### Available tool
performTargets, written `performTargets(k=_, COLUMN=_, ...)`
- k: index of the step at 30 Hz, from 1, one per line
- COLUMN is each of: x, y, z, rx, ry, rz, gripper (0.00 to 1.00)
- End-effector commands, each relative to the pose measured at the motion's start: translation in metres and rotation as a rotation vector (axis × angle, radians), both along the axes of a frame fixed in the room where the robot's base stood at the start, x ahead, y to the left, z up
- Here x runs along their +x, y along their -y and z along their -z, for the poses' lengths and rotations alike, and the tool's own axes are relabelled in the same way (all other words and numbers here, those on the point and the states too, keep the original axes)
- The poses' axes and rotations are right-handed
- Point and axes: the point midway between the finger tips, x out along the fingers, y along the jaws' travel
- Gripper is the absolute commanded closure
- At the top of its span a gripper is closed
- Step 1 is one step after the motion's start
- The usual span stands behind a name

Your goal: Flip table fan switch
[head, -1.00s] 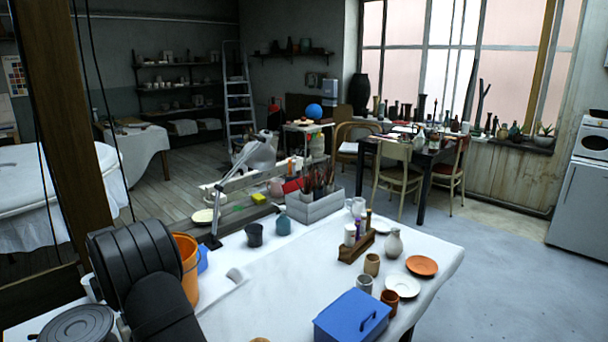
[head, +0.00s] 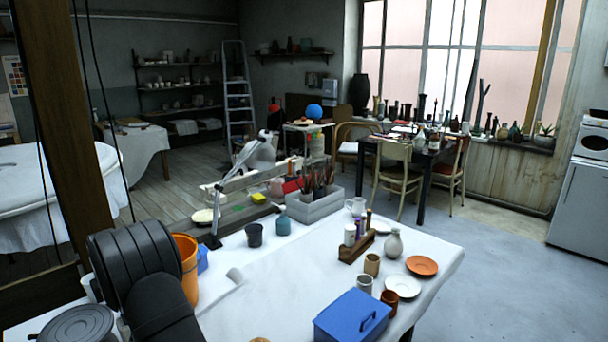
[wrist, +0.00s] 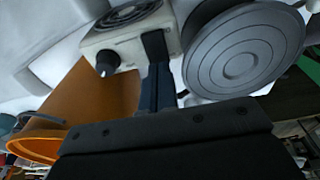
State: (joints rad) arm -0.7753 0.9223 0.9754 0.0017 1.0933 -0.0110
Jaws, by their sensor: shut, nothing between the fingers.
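The table fan shows in the wrist view as a cream box (wrist: 98,43) with a round dark grille (wrist: 130,14) at the top, cut off by the frame's upper edge. A black knob (wrist: 107,63) sticks out from its lower left; I take this for the switch. My gripper (wrist: 156,46) is shut and empty, its dark fingertips at the front of the box, just right of the knob. I cannot tell whether they touch it. In the head view I cannot make out the fan or the gripper, near my black arm at lower left.
A large grey round lid (wrist: 245,52) stands close right of the fingers. An orange bucket (head: 190,272) is beside my arm. A dark cup (head: 255,235), a blue box (head: 352,316) and pottery stand farther along the white table (head: 290,290).

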Motion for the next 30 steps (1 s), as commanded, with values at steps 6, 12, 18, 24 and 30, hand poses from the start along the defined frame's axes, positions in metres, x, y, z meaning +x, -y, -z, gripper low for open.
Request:
performTargets(k=6, x=0.0, y=0.0, z=0.004, rx=-0.001, ry=-0.001, rz=0.0, gripper=1.0)
performTargets(k=12, x=0.0, y=0.0, z=0.007, rx=-0.001, ry=-0.001, rz=0.0, gripper=1.0)
performTargets(k=18, x=0.0, y=0.0, z=0.01, rx=-0.001, ry=-0.001, rz=0.0, gripper=1.0)
performTargets(k=24, x=0.0, y=0.0, z=0.013, rx=-0.001, ry=-0.001, rz=0.0, gripper=1.0)
performTargets(k=30, x=0.0, y=0.0, z=0.009, rx=-0.001, ry=-0.001, rz=0.0, gripper=1.0)
